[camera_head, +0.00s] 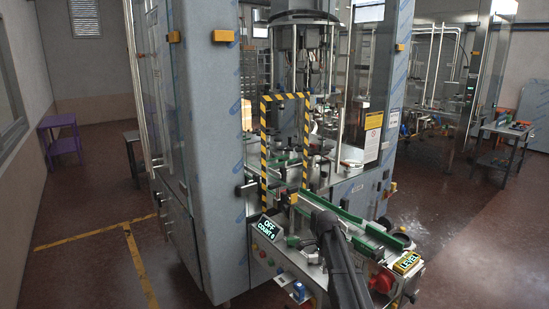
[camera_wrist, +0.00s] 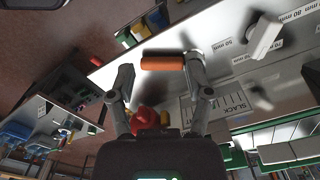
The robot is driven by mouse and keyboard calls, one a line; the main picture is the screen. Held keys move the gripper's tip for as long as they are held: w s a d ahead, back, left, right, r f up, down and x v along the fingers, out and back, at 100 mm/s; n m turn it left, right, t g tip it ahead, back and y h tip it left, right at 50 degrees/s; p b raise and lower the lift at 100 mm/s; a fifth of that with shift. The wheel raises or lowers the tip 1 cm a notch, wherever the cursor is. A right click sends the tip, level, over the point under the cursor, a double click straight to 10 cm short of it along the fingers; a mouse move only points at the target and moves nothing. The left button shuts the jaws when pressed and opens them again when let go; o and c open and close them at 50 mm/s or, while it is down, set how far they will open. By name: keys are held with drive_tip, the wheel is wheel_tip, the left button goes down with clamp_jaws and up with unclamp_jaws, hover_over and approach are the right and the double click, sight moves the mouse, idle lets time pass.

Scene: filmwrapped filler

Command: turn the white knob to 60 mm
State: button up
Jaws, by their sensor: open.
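The white knob (camera_wrist: 262,38), a pale bar-shaped handle, sits at the upper right of the wrist view on a light panel (camera_wrist: 230,82). Printed marks around it include 50 mm (camera_wrist: 222,44), 60 mm (camera_wrist: 241,58) and 80 mm (camera_wrist: 290,15). I cannot tell which mark it points at. My gripper (camera_wrist: 160,66) is open, left of the knob and apart from it. An orange cylinder (camera_wrist: 168,63) appears between its fingertips; I cannot tell whether they touch it. In the head view my dark arm reaches over the machine front, and the knob cannot be made out.
A red knob (camera_wrist: 143,120) shows between my fingers. A SLACK label (camera_wrist: 230,103) lies below the white knob. In the head view, an OFF/COUNT display (camera_head: 267,228), green-railed conveyor (camera_head: 365,240) and LEVEL display (camera_head: 407,262) crowd the machine front. Open floor (camera_head: 85,260) lies left.

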drive_tip(key=s+f+n+b, duration=0.3)
drive_tip(key=s+n, duration=0.2)
drive_tip(key=s, duration=0.4)
drive_tip(key=s+f+n+b, duration=0.3)
drive_tip(key=s+n, duration=0.3)
drive_tip(key=s, duration=0.3)
drive_tip(key=s+f+n+b, duration=0.3)
drive_tip(key=s+n, duration=0.2)
drive_tip(key=s, duration=0.5)
drive_tip(key=shift+a+f, duration=0.2)
drive_tip(key=shift+f, duration=0.2)
